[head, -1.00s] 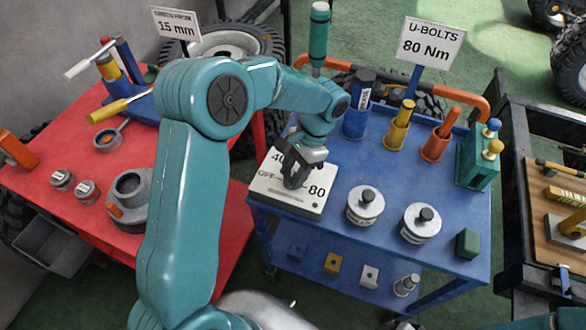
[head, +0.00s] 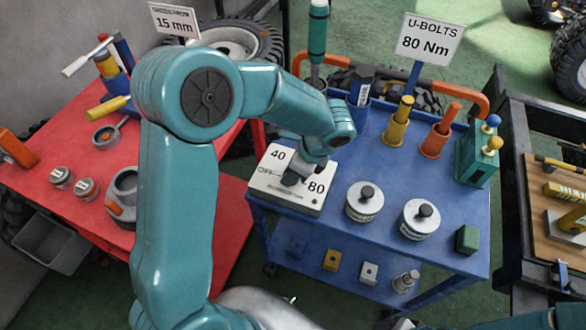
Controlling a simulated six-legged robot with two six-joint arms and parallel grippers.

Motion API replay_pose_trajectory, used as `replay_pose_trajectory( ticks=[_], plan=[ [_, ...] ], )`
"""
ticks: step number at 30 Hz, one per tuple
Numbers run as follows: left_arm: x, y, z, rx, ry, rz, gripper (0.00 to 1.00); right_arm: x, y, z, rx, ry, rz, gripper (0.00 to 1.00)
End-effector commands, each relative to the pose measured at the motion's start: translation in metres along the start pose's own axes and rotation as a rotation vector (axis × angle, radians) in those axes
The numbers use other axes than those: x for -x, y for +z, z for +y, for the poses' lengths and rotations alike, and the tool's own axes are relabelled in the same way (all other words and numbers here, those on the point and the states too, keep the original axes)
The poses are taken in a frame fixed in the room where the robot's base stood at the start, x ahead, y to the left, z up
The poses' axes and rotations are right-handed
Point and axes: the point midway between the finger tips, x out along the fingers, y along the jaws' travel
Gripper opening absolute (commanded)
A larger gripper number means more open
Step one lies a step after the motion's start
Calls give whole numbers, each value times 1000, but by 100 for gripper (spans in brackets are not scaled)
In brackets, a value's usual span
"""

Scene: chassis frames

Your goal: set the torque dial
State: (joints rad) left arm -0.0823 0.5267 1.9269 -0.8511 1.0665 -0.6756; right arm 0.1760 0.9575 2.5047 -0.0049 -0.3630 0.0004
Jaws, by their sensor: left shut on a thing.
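The torque dial is a white box (head: 278,190) on the near left corner of the blue cart top, marked 40, OFF and 80. My left gripper (head: 293,177) is over the middle of the box, shut on the dial's dark knob. The wrist and fingers cover most of the knob, so I cannot tell which mark it points to. The 40 and 80 marks show clear of the gripper, and OFF is partly covered. My right gripper is not in view.
On the blue cart (head: 335,240) stand two silver pots with black knobs (head: 365,203), a yellow holder (head: 398,125), an orange holder (head: 440,135) and a green block (head: 467,240). A red table (head: 45,195) with tools is on the left, a wooden-topped bench on the right.

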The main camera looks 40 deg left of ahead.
Motion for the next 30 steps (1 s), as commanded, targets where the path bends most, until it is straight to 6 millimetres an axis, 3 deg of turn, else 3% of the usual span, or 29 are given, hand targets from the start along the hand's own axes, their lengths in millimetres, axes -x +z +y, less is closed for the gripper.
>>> replay_pose_trajectory(
  ticks=[18,30],
  plan=[
    [0,1,3,-511,-214,1,12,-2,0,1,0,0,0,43],
    [-1,1,4,-694,-288,2,12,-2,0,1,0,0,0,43]
  ],
)
